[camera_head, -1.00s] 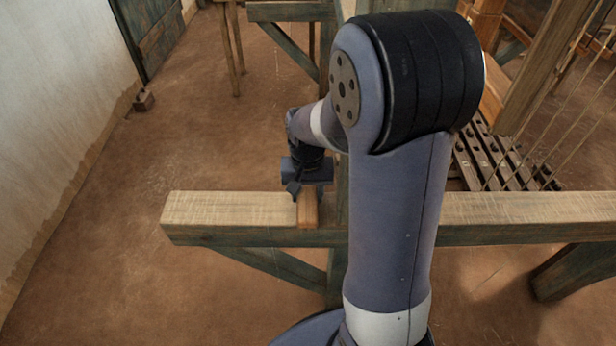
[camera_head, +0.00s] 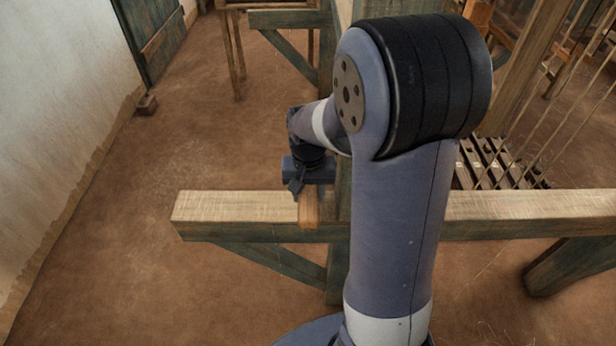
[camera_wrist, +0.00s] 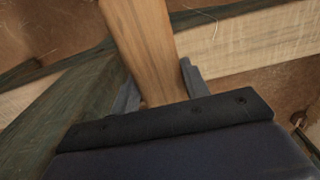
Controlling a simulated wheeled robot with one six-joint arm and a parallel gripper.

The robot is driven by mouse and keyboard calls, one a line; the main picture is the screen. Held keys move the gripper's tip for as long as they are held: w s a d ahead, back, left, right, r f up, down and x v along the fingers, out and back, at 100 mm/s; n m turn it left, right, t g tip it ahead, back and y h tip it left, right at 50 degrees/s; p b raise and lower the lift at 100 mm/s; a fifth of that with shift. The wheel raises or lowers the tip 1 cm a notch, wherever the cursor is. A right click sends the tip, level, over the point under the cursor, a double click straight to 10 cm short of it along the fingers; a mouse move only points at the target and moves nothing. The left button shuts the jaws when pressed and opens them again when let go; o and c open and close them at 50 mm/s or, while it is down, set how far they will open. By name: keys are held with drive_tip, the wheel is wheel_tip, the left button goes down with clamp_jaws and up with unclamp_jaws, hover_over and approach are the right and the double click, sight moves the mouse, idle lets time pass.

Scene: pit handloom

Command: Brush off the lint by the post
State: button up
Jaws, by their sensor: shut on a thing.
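My gripper (camera_head: 312,188) is shut on a wooden, brush-like tool (camera_head: 308,211), whose light brown body sits at the top of the pale beam (camera_head: 235,206). The tool (camera_wrist: 142,45) also shows in the wrist view, running up between the two fingers (camera_wrist: 160,88). The dark green post (camera_head: 343,195) stands just right of the gripper and is partly hidden by my arm. It also shows at the left of the wrist view (camera_wrist: 65,115). The tool's underside and any bristles are hidden.
The beam runs across, with its free end at left and its right part beyond my arm. Braces (camera_head: 275,262) slope beneath it. Cords (camera_head: 560,125) and dark slatted pieces (camera_head: 492,160) are at right. The earth floor (camera_head: 190,130) at left is open, beside a pale wall (camera_head: 60,130).

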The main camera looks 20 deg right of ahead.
drive_tip(key=shift+r+p, duration=1.15)
drive_tip(key=shift+r, duration=0.55)
